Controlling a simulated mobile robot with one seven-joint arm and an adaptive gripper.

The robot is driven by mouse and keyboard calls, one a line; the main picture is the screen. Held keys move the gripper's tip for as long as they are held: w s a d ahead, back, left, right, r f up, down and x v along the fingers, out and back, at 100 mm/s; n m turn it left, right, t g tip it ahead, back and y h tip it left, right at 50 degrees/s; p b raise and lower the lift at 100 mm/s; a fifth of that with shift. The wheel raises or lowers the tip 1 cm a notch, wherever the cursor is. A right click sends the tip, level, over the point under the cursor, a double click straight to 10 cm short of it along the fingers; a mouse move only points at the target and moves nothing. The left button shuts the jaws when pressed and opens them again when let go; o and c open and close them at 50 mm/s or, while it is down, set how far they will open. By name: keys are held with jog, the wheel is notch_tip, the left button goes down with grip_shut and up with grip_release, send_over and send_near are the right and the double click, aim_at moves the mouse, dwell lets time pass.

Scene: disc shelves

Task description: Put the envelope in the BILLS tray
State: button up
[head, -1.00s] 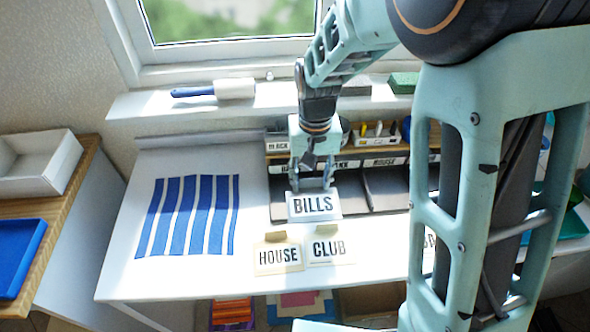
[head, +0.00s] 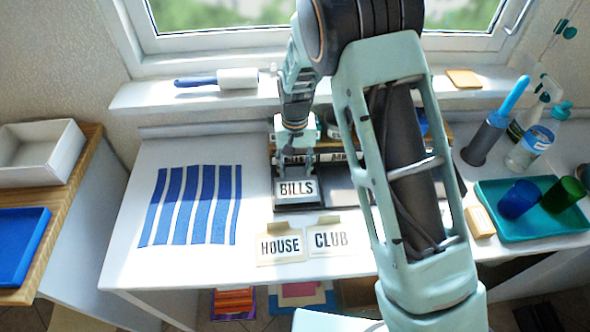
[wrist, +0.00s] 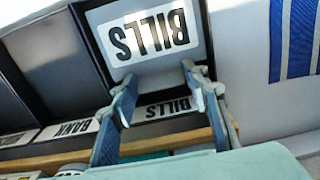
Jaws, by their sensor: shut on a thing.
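The envelope (head: 296,189), a white card marked BILLS in black, is held in my gripper (head: 296,166). In the wrist view the envelope (wrist: 140,14) shows upside down, just beyond the fingertips (wrist: 159,76). My gripper is shut on its edge. The BILLS tray, the left-end compartment of the dark sorter, has a white BILLS label (wrist: 165,108) at its back. The envelope is over this compartment, between its dividers in the wrist view. I cannot tell whether it touches the tray floor.
Cards marked HOUSE (head: 280,246) and CLUB (head: 331,239) lie in front of the sorter. A divider (wrist: 90,42) separates the neighbouring BANK compartment (wrist: 72,129). A blue striped mat (head: 190,205) lies left. A teal tray (head: 565,228) with cups stands right. My arm hides much of the sorter.

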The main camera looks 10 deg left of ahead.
jog(key=shift+f, duration=0.55)
jog(key=shift+f, duration=0.2)
jog(key=o, duration=0.8)
jog(key=shift+r, duration=0.1)
notch_tip(320, 180, up, 12)
jog(key=shift+r, duration=0.1)
